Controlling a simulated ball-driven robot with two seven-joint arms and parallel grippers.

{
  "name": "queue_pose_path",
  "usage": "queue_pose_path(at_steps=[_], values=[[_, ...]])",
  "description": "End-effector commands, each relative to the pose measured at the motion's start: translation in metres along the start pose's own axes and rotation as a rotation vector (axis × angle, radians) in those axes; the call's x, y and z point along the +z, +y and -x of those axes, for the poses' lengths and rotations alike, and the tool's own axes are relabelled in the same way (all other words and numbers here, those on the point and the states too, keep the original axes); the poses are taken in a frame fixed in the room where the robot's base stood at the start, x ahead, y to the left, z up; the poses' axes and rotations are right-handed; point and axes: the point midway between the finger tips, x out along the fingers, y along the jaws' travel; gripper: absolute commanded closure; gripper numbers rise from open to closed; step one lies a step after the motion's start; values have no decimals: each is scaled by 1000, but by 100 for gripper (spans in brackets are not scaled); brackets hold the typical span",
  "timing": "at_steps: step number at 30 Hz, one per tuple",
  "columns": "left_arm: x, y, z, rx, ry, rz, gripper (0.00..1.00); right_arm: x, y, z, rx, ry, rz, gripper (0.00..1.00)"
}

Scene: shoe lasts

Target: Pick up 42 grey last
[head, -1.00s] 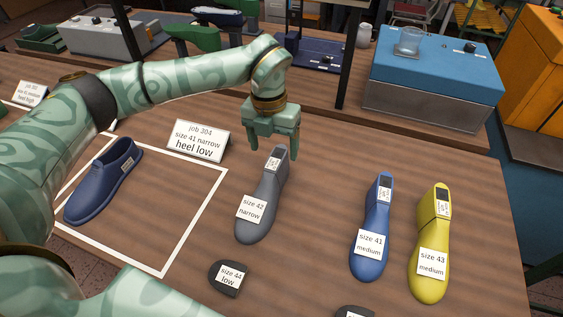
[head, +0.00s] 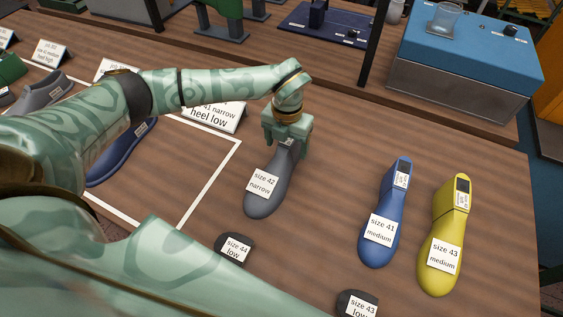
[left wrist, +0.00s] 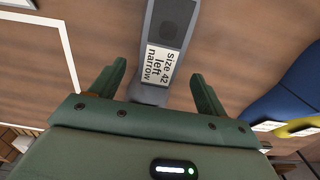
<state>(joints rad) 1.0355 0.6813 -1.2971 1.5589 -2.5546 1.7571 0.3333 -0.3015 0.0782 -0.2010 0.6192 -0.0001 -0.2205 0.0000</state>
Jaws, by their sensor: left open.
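The grey last (head: 269,189) lies on the wooden table, labelled "size 42 narrow". In the left wrist view its upper end (left wrist: 172,27) shows a "Size 42 left narrow" label. My left gripper (head: 287,150) is over the last's upper end, pointing down. In the left wrist view its fingers (left wrist: 154,88) are open, one on each side of the last, with gaps between. The gripper hides part of the last's top in the head view. My right gripper is not in view.
A blue last (head: 381,222) and a yellow last (head: 442,245) lie to the right. Black heel pieces (head: 235,251) sit in front. A blue shoe stands in a white outlined area (head: 212,184) at left, partly behind my arm. Job cards stand behind.

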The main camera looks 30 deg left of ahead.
Motion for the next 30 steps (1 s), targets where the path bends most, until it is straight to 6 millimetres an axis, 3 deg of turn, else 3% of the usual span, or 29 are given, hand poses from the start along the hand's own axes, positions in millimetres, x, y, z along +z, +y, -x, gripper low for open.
queue_pose_path(at_steps=[3, 6, 14, 21, 22, 30], values=[[-2, 3, -23, 0, 3, 1, 24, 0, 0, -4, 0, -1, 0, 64], [-2, 4, -33, 1, 3, 2, 24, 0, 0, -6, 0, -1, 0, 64], [-1, 4, -36, 0, 0, 0, 24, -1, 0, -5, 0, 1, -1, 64], [-1, 4, -35, 1, 0, 0, 91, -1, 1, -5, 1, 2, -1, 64], [0, 4, -34, 0, -1, 0, 95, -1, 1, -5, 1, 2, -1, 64], [0, 4, -32, 0, -2, 1, 95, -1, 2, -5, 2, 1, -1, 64]])
